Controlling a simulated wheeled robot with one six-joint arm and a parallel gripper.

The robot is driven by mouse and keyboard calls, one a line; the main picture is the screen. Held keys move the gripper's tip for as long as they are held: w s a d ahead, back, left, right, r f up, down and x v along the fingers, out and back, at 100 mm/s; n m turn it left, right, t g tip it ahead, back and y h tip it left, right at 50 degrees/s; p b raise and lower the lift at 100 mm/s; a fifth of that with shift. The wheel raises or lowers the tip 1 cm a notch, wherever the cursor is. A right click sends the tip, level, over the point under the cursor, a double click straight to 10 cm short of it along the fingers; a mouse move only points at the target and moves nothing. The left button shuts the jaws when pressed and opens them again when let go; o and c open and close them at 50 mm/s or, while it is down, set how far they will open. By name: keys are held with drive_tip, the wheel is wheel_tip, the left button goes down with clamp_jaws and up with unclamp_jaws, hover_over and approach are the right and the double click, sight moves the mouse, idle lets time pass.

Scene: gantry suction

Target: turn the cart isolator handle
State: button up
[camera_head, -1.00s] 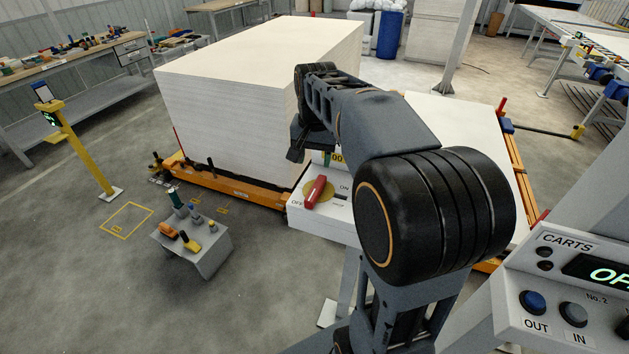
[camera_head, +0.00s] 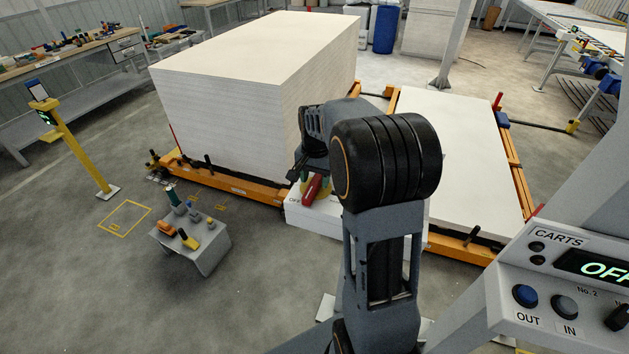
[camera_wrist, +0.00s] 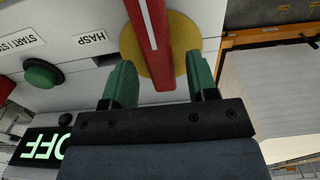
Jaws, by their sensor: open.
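The isolator handle is a red bar with a white stripe on a yellow round plate. In the head view the red handle (camera_head: 312,188) lies slanted on the white control box (camera_head: 318,221), close to the word OFF. In the wrist view the handle (camera_wrist: 151,40) runs down between the green fingertips, with the yellow plate (camera_wrist: 186,58) behind it. My gripper (camera_wrist: 162,92) is open, with one green finger on each side of the handle's end. A gap shows on both sides. In the head view my arm hides most of the gripper and part of the box.
In the wrist view a green button (camera_wrist: 43,74), a HASP label and a lit OFF display (camera_wrist: 38,150) sit nearby. A tall white board stack (camera_head: 230,110) on an orange cart stands behind the box. A CARTS panel (camera_head: 570,270) stands at right.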

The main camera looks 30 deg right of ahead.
drive_tip(key=shift+f, duration=0.8)
drive_tip(key=shift+c, duration=0.4)
clamp_jaws()
